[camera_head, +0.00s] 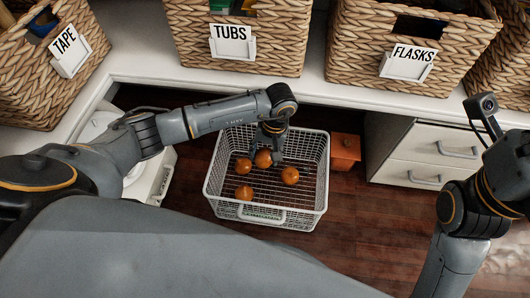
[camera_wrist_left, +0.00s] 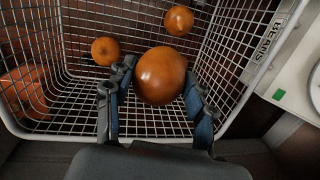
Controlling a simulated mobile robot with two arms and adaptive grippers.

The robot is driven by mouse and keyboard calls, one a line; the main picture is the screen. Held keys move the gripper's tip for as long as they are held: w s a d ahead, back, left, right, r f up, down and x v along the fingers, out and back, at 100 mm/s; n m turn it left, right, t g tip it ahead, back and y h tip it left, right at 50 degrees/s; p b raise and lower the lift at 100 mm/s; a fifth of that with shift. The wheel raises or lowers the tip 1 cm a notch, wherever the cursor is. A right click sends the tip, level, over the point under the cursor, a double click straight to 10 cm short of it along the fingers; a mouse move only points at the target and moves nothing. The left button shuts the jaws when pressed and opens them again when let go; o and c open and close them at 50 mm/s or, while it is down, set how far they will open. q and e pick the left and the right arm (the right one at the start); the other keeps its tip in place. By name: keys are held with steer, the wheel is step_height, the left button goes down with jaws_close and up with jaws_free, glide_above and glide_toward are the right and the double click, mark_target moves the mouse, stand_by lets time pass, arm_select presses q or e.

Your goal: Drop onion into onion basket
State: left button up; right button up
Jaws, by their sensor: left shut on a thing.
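My left gripper (camera_head: 270,152) is inside the white wire basket (camera_head: 325,165), which stands on the floor. In the left wrist view, its two fingers (camera_wrist_left: 160,95) are shut on a round orange-brown onion (camera_wrist_left: 161,75). This held onion also shows in the head view (camera_head: 264,158). Other onions lie in the basket, one at the right (camera_head: 290,175), one at the left (camera_head: 243,167) and one near the front (camera_head: 244,193).
Wicker baskets labelled TAPE (camera_head: 45,75), TUBS (camera_head: 255,60) and FLASKS (camera_head: 385,80) stand on the white shelf (camera_head: 310,92) behind. A small orange box (camera_head: 345,150) and a white drawer unit (camera_head: 415,150) are right of the wire basket. Bare wood floor lies in front.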

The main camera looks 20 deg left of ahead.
arm_select(q)
steer(key=o, duration=1.4)
steer(key=shift+o, duration=0.2)
step_height(320, 180, up, 12)
steer(key=w+d, duration=0.1)
steer(key=shift+w+d, duration=0.2)
steer(key=shift+w, duration=0.05)
